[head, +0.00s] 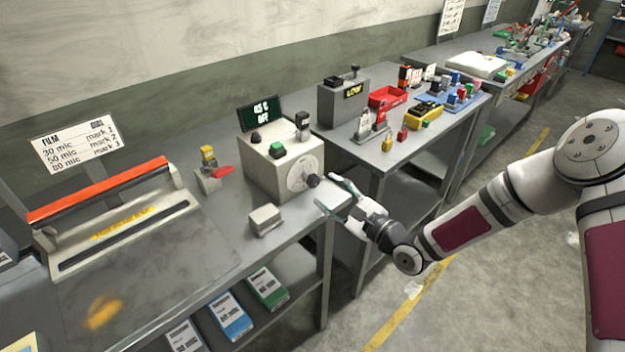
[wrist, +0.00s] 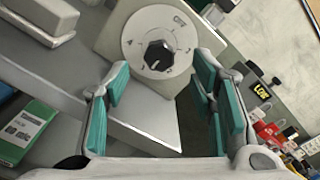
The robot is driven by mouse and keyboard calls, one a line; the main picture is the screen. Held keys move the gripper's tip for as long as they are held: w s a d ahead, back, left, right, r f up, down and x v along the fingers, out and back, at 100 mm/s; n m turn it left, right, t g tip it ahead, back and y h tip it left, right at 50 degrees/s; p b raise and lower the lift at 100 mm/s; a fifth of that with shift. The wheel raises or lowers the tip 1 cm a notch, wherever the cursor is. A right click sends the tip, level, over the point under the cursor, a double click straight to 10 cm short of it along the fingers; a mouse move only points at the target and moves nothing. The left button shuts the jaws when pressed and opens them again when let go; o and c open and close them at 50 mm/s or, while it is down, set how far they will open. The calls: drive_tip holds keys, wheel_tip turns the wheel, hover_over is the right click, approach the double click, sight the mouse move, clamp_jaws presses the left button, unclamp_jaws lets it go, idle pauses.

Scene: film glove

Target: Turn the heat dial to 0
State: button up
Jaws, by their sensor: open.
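The heat dial is a black knob on a pale round scale plate (head: 301,176), on the front face of a beige control box (head: 262,174). In the wrist view the dial knob (wrist: 159,55) stands ahead of my gripper, and a pale pointer line shows on it. The numbers around it are too small to read surely. My gripper (head: 324,191) is open, with its teal fingers apart (wrist: 165,100), just in front of the dial. The knob sits between and beyond the fingertips, and nothing is held.
The box carries a green button (head: 277,150) and a dark display (head: 260,112). A grey block (head: 264,220) lies on the bench left of the dial. A heat sealer with a red bar (head: 100,190) is farther left. Another bench with parts stands to the right.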

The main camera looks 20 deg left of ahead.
sight(316, 182)
drive_tip(key=x, duration=0.7)
drive_tip(key=shift+p, duration=0.3)
drive_tip(key=shift+c, duration=0.6)
drive_tip(key=c, duration=1.1)
